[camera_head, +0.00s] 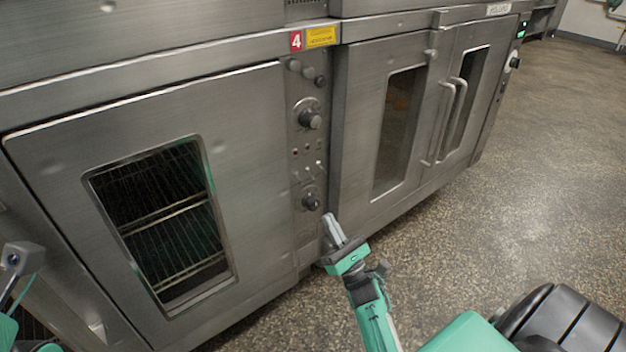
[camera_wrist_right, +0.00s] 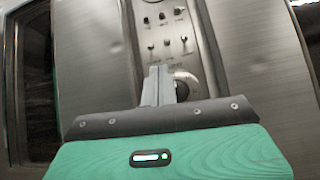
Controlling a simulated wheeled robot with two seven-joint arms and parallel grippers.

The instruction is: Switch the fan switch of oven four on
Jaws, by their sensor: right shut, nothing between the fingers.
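Oven four's narrow control panel (camera_head: 306,145) stands right of its windowed door, below a red "4" label (camera_head: 296,41). It carries an upper black knob (camera_head: 310,118), a lower black knob (camera_head: 311,202) and small toggle switches (camera_head: 319,167) between them. The toggles also show in the right wrist view (camera_wrist_right: 183,41). Their lettering is too small to read, so I cannot tell which is the fan switch or its position. My right gripper (camera_head: 331,221) is shut and empty, just below and right of the lower knob. In the wrist view its fingers (camera_wrist_right: 158,78) partly cover that knob (camera_wrist_right: 186,85). Part of my left arm shows at the left edge; its jaw state is unclear.
Oven four's door (camera_head: 250,150) is closed, with wire racks behind its glass. Right of the panel is a closed double-door oven (camera_head: 357,130) with long upright handles (camera_head: 446,120). The speckled floor (camera_head: 530,180) to the right is clear.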

